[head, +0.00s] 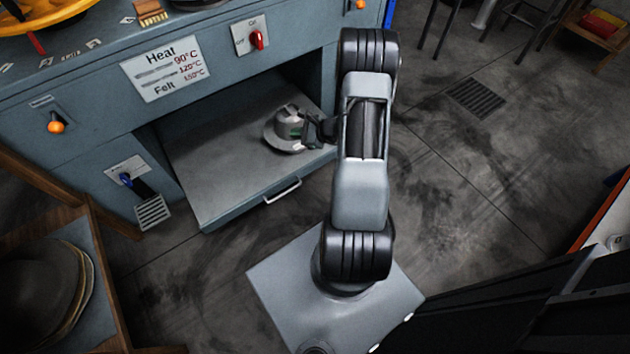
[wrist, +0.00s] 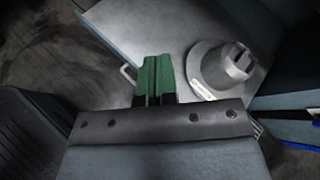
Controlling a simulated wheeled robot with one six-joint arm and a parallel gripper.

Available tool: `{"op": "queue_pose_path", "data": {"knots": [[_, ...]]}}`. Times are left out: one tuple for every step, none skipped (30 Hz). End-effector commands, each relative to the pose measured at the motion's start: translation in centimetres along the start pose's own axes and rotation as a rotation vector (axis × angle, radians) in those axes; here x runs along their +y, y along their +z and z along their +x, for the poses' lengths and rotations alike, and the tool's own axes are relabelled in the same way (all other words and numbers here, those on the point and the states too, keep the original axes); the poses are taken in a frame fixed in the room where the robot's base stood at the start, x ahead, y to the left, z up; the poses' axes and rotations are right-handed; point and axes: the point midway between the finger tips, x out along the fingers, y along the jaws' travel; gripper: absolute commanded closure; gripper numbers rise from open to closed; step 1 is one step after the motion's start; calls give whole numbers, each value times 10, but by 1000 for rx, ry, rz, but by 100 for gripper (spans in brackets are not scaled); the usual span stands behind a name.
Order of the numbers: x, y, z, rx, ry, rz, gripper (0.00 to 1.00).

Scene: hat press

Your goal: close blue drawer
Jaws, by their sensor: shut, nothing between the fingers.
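The blue-grey drawer (head: 225,178) is pulled out from the opening in the cabinet, and its metal handle (head: 283,191) is on the front face. A grey hat-shaped piece (head: 279,137) sits on the drawer's flat surface; in the wrist view the piece (wrist: 226,68) is right of my fingers. My gripper (head: 300,129) appears beside this piece in the head view, above the drawer. Its green fingers (wrist: 153,75) are shut together and empty. In the wrist view the handle (wrist: 127,72) shows just left of the fingertips. Contact with the drawer cannot be told.
The blue-grey cabinet (head: 95,100) carries a heat label, a red switch (head: 257,39), an orange knob (head: 56,127) and a blue lever (head: 125,178). A wooden shelf with hats (head: 45,290) stands at lower left. Open concrete floor (head: 470,170) lies to the right.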

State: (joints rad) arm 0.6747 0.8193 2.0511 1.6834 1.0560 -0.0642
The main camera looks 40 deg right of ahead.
Motion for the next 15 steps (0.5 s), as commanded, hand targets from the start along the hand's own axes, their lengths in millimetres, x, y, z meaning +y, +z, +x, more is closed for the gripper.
{"op": "queue_pose_path", "data": {"knots": [[13,-68,16,17,-75,111,100],[16,-94,20,26,-120,167,100],[21,-126,23,39,-178,237,100],[25,-150,25,49,-220,287,100],[29,-171,27,59,-259,332,100],[36,-198,28,73,-307,389,100],[41,-216,29,84,-340,427,100],[46,-233,29,94,-371,462,100],[52,-253,30,106,-407,504,100],[57,-266,30,115,-432,531,100],[61,-277,30,122,-455,555,100],[66,-290,29,132,-481,583,100],[70,-299,29,138,-496,601,100],[72,-306,29,143,-511,615,100],[76,-313,29,149,-525,631,100]]}}
